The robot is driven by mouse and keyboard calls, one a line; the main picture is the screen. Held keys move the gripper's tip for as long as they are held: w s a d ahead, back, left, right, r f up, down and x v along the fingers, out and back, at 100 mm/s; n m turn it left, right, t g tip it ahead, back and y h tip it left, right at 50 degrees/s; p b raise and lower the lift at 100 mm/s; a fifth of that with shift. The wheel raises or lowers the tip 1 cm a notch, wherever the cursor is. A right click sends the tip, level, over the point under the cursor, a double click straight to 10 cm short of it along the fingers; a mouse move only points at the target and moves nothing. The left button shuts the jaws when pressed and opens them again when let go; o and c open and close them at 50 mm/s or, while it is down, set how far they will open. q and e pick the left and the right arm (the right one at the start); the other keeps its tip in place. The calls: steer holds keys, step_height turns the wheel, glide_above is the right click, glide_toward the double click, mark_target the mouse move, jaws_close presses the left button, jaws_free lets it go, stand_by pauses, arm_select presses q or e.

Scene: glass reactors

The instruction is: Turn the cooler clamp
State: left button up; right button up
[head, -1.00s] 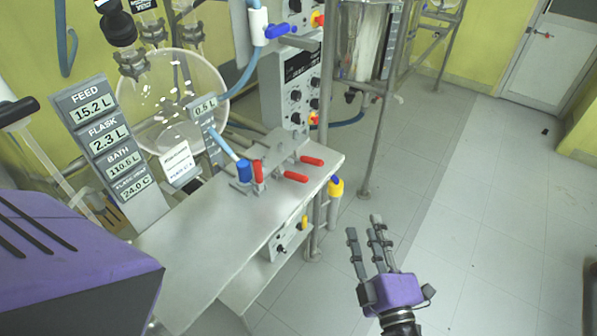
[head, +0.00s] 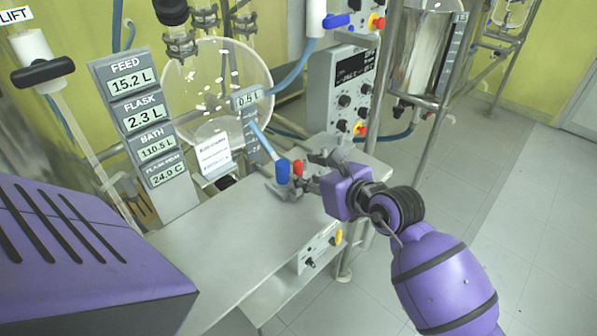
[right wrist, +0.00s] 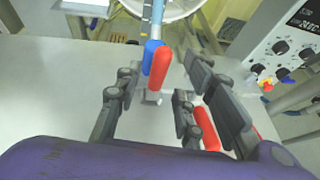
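A red handle (head: 298,167) stands upright beside a blue handle (head: 283,172) on a metal fitting on the bench; no label tells which part is the cooler clamp. The red handle (right wrist: 159,68) and blue handle (right wrist: 150,52) also show in the right wrist view, ahead and between the finger rows. My right gripper (right wrist: 158,92) is open with nothing between its fingers. In the head view the right gripper (head: 312,176) is low over the bench, just right of the red handle. Another red handle (right wrist: 208,130) is partly hidden behind the right fingers. My left gripper is out of view.
The steel bench top (head: 220,245) is clear in front. A digital display post (head: 148,125) and a glass flask (head: 215,90) stand behind the handles. A control box with knobs (head: 340,90) stands behind right. A pole (head: 440,120) rises right of the bench.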

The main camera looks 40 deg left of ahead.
mark_target(301, 172)
steer(key=shift+x, duration=2.35)
steer(key=shift+r, duration=0.1)
steer(key=shift+c, duration=0.5)
jaws_close()
